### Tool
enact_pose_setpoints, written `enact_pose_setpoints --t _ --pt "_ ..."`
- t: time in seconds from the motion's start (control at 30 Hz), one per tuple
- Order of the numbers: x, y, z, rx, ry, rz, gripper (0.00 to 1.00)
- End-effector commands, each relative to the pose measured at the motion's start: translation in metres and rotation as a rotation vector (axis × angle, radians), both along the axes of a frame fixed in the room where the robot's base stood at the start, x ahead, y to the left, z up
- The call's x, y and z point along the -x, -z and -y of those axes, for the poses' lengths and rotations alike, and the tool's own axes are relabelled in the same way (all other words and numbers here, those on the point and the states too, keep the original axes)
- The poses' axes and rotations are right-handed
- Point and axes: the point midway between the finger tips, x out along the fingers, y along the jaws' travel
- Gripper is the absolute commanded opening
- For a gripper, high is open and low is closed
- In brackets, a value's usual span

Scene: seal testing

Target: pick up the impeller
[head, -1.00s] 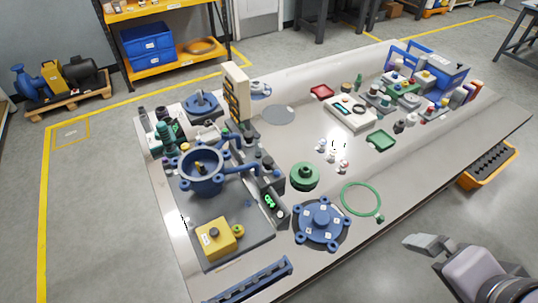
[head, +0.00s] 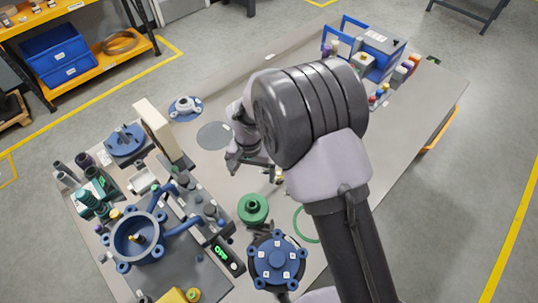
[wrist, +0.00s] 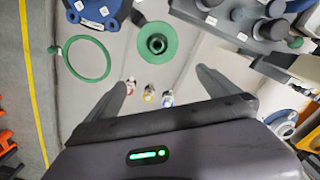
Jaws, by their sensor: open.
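My gripper (head: 252,163) is above the table, behind the impeller in the head view. In the wrist view my gripper (wrist: 166,78) has its two fingers spread wide with nothing held between them. The impeller is apart from both fingers and fully visible in the wrist view.
A green ring (wrist: 86,58) and the blue flanged cover (head: 277,262) lie beside the impeller. My arm hides the table's middle right.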

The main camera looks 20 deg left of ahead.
Motion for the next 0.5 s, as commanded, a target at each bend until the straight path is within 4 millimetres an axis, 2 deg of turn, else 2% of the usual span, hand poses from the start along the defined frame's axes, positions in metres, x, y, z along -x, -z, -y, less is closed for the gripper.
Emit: enact_pose_setpoints --t 0.3,0.4,0.5 --pt "0.005 0.090 -0.001 0.006 -0.004 -0.006 1.00" --pt "0.005 0.112 -0.001 0.004 -0.004 -0.004 1.00" --pt "0.006 0.123 -0.001 0.004 -0.004 -0.004 1.00"
